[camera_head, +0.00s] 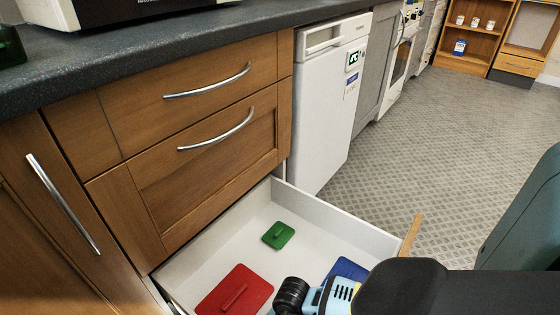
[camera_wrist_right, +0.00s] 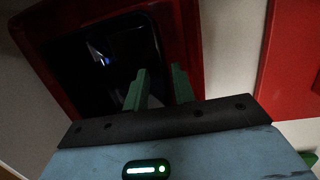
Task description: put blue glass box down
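I cannot make out a blue glass box for certain in either view. A flat blue piece (camera_head: 346,270) lies in the open drawer in the head view, partly hidden by my right arm. In the right wrist view, my right gripper (camera_wrist_right: 159,72) has its two fingers apart, with nothing seen between them. Beyond the fingers is a dark, glossy panel or hollow with a red border (camera_wrist_right: 190,35); I cannot tell which. In the head view my right wrist reaches down over the drawer and its fingertips are out of sight. My left gripper is not in view.
The open white drawer (camera_head: 316,210) holds a red lid (camera_head: 222,292) and a green lid (camera_head: 278,236), both with handles. Closed wooden drawers (camera_head: 190,150) and a dark worktop (camera_head: 150,50) stand behind. A white appliance (camera_head: 325,110) is beyond. The patterned floor (camera_head: 420,160) is clear.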

